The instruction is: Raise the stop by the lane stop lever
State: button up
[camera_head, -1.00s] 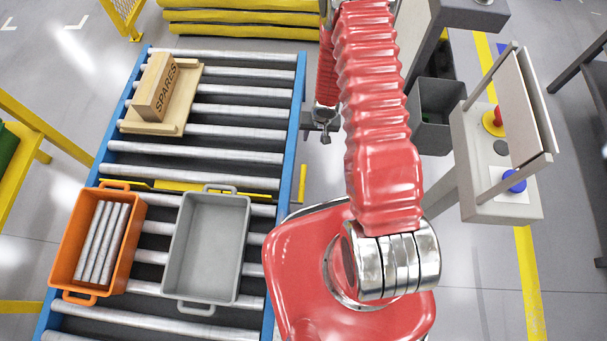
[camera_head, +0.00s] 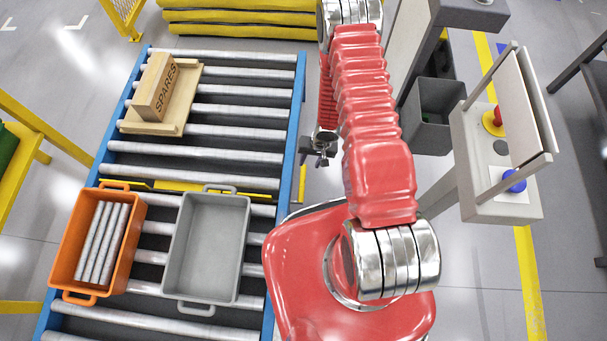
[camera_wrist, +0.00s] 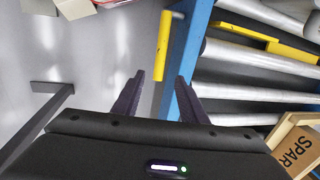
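The lane stop lever (camera_wrist: 163,45) is a yellow upright-looking handle beside the conveyor's blue side rail in the wrist view; its yellow also shows in the head view (camera_head: 302,184). My gripper (camera_wrist: 158,77) is open, with two dark fingers apart and nothing between them. The lever lies ahead of the fingertips, roughly in line with the gap. In the head view my gripper (camera_head: 318,158) hangs just right of the blue rail, above the lever in the picture. The stop (camera_head: 215,187) is a yellow bar across the rollers, partly hidden by tote handles; its height is hard to tell.
An orange tote (camera_head: 66,240) holding metal rods and an empty grey tote (camera_head: 243,245) sit on the roller conveyor (camera_head: 299,110) by the stop. A wooden SPARES block (camera_head: 155,86) stands on the lane. A button console (camera_head: 480,165) and dark bin (camera_head: 436,132) are right.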

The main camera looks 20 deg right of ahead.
aim_at(303, 175)
jog(key=shift+w+a+f, duration=0.15)
jog(key=shift+a+f, duration=0.25)
jog(key=shift+f, duration=1.75)
jog(key=shift+w+a+f, duration=0.1)
jog(key=shift+a+f, duration=0.3)
jog(key=shift+f, duration=1.7)
jog(key=shift+w+a+f, duration=0.15)
jog(key=shift+a+f, duration=0.25)
jog(key=shift+f, duration=1.75)
jog(key=shift+c, duration=0.6)
grip_shut()
